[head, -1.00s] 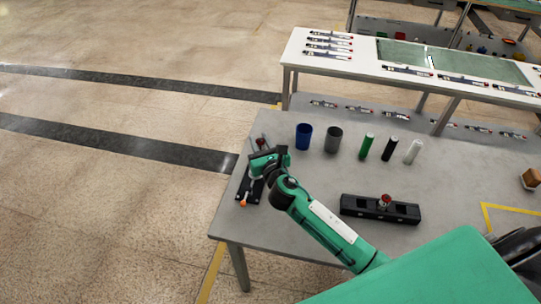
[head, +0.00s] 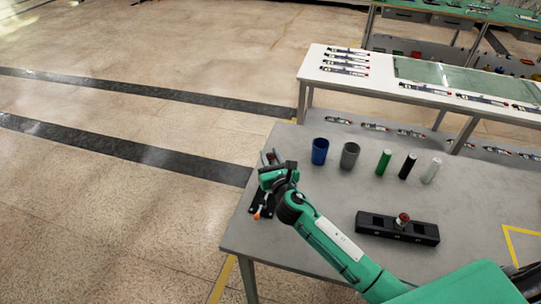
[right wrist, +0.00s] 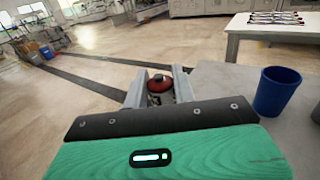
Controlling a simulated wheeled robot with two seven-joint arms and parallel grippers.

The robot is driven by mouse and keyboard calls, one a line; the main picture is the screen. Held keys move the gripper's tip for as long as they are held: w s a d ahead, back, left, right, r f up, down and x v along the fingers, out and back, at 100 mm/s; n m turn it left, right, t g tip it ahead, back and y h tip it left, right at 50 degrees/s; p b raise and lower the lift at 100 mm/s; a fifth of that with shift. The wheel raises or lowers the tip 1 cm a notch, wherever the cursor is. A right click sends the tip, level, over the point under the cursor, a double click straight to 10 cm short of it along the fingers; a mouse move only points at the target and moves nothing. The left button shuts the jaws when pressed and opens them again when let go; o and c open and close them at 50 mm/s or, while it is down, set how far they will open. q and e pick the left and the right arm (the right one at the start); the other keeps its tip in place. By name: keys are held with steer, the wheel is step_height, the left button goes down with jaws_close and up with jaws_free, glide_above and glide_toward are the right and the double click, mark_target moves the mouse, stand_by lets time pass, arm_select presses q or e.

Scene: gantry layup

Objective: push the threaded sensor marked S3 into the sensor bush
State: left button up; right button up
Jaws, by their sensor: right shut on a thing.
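My right gripper (head: 270,158) is above the left end of the grey table, its fingers pointing away towards the table's far left corner. In the right wrist view, the gripper (right wrist: 159,88) is shut on a dark, red-topped thing (right wrist: 159,83); no S3 mark is readable on it. A black fixture (head: 256,208) with an orange-tipped part lies under and in front of the gripper, partly hidden by it. A long black block (head: 372,225) with square recesses holds a red-topped part (head: 402,219). I cannot tell which holds the sensor bush. My left gripper is out of view.
A blue cup (head: 320,151) and a grey cup (head: 350,155) stand along the table's back, beside green (head: 384,162), black (head: 408,166) and white (head: 432,170) cylinders. A white-topped bench (head: 385,75) stands behind. The table's middle is clear.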

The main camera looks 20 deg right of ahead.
steer(key=shift+f+b, duration=1.3)
steer(key=shift+f, duration=0.65)
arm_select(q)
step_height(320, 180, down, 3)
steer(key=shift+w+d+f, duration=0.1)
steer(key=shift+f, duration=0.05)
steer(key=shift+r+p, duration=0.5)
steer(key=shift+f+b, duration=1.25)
arm_select(e)
steer(key=shift+f, duration=1.6)
steer(key=o, duration=1.1)
steer(key=s+b, duration=0.1)
steer(key=s, duration=1.2)
steer(key=shift+f+b, duration=0.1)
steer(key=shift+b, duration=0.2)
steer(key=shift+s, duration=0.4)
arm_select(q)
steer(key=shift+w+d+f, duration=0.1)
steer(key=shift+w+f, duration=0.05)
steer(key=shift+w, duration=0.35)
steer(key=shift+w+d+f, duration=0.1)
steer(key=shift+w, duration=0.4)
